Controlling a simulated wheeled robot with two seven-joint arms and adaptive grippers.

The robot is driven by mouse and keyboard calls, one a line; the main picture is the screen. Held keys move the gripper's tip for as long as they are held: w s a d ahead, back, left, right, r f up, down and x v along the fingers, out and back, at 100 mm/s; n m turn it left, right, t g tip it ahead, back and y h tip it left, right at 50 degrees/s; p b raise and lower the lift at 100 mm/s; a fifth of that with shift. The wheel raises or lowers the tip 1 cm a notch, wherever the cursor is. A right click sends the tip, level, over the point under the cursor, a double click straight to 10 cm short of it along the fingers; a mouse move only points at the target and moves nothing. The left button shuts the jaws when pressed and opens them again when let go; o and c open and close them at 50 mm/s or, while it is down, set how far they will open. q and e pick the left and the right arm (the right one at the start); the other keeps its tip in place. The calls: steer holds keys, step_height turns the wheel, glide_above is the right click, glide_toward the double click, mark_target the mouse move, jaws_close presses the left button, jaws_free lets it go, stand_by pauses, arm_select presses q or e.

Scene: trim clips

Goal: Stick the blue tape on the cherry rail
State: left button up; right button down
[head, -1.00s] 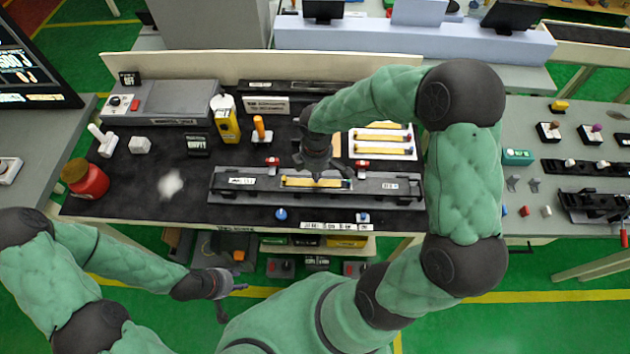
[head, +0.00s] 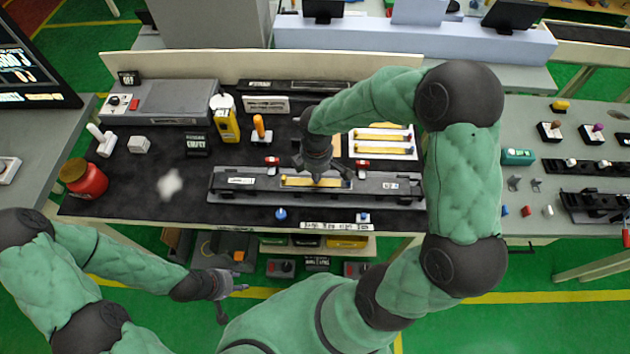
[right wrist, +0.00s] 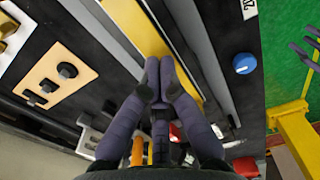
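A yellow strip (head: 299,182) lies in the long dark fixture (head: 232,184) at the middle of the bench. It also shows in the right wrist view (right wrist: 132,22). My right gripper (head: 318,177) points down over the strip. In the right wrist view its fingertips (right wrist: 160,72) are together, at or just above the strip, with nothing visible between them; contact is unclear. My left gripper (head: 234,298) is low in front of the bench, fingers apart and empty. I cannot make out any blue tape, nor a cherry-coloured rail.
Red clamps (head: 272,161) stand at the fixture's rear edge, a blue knob (head: 281,214) in front. A yellow dispenser (head: 226,124), an orange-handled tool (head: 259,128) and a red jar (head: 85,180) stand left.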

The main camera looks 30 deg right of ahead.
steer(key=shift+f+b, duration=0.4)
steer(key=shift+f, duration=0.15)
stand_by(0.4)
stand_by(0.5)
steer(key=shift+r+p, duration=2.95)
steer(key=shift+r, duration=0.65)
steer(key=shift+f, duration=0.1)
